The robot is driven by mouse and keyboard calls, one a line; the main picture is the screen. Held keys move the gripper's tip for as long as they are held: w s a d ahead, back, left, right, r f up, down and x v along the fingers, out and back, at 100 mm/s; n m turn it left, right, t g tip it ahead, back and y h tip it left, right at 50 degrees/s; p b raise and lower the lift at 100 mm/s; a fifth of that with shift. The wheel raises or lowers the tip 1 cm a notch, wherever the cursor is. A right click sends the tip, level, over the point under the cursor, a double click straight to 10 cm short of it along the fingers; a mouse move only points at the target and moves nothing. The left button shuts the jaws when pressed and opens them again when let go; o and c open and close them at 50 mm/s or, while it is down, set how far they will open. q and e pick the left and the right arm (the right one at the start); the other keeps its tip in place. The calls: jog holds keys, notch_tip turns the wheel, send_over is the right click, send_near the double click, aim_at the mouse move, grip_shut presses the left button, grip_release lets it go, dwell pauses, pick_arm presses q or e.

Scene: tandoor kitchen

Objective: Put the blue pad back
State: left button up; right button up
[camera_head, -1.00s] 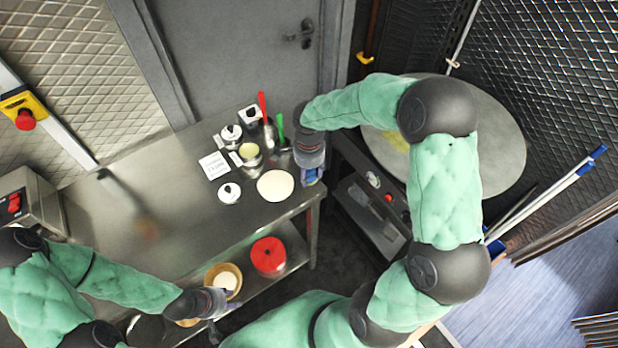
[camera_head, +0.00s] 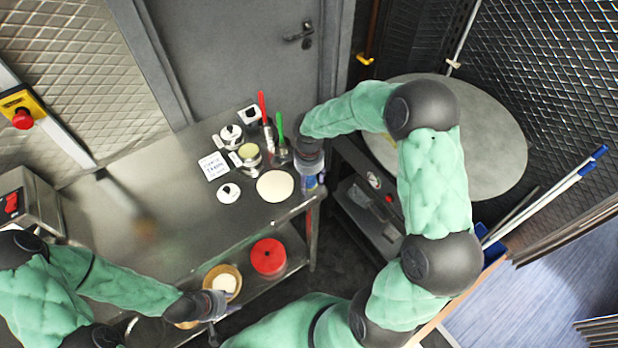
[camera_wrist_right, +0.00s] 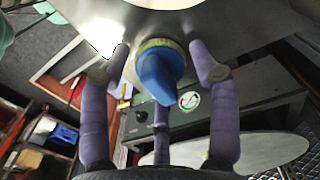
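A blue pad (camera_wrist_right: 160,74) with a yellow-green rim shows in the right wrist view, near the edge of the steel table. My right gripper (camera_head: 312,184) is at the table's right corner in the head view. In the wrist view its purple fingers (camera_wrist_right: 160,62) are spread on either side of the pad, with gaps visible. The gripper looks open, and the pad's far side is hidden. My left gripper (camera_head: 218,310) is low at the front of the table, beside a wooden bowl; its fingers are too small to read.
The steel table (camera_head: 120,215) carries a white round disc (camera_head: 275,186), several small pots and a cup of red and green-handled tools. A red container (camera_head: 268,256) and the bowl (camera_head: 223,281) sit on the lower shelf. A large round grey top (camera_head: 490,150) stands right.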

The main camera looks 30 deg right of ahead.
jog(key=shift+r, duration=0.15)
jog(key=shift+r+p, duration=0.3)
jog(key=shift+r, duration=0.1)
notch_tip(320, 180, up, 11)
jog(key=p, duration=0.1)
jog(key=shift+r+p, duration=0.15)
jog(key=shift+p, duration=0.15)
